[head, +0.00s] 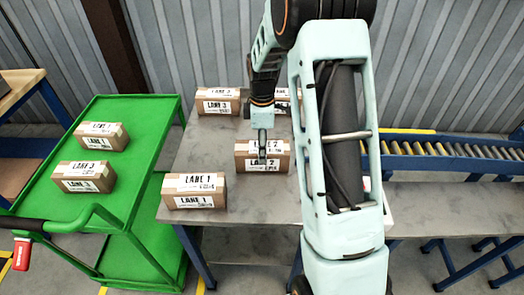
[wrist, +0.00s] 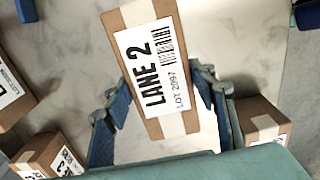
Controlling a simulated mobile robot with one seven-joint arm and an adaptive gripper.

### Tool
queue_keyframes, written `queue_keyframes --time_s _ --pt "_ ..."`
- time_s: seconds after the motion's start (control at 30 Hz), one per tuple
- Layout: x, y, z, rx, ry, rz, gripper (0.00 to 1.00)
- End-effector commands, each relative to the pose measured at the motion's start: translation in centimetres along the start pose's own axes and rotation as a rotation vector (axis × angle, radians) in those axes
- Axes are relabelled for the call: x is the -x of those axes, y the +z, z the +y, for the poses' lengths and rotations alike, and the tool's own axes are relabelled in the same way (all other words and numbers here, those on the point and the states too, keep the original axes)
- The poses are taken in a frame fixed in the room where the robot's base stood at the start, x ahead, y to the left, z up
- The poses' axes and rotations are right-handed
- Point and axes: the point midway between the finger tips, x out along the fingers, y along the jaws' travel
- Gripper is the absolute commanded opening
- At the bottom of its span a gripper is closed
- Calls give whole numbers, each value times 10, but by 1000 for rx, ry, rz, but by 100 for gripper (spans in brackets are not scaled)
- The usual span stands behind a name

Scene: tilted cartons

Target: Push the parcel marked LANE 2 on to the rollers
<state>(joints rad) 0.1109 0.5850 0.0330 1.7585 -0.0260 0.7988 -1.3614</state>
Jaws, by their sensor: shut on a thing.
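The parcel marked LANE 2 (head: 279,164) is a brown carton with white labels, on the grey table (head: 235,240) near its middle. In the wrist view the LANE 2 parcel (wrist: 150,60) fills the centre, its label facing the camera. My gripper (head: 263,150) comes down on it from above. In the wrist view my gripper (wrist: 165,88) has one blue finger on each side of the carton and is shut on it. The rollers (head: 430,149) run off to the right in a blue frame. My arm hides the space between parcel and rollers.
A LANE 1 parcel (head: 194,190) stands at the table's front left. A LANE 3 parcel (head: 218,100) stands behind, and another carton (head: 283,97) is partly hidden by my arm. A green cart (head: 130,185) at left carries two parcels. Bare table lies in front of the LANE 2 parcel.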

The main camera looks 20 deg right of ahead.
Motion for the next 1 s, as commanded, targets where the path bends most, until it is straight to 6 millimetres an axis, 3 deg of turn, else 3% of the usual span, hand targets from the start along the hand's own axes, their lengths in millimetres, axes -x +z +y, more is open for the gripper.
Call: queue_keyframes --time_s 1.0 --pt "1 3 81 -37 0 1 38"
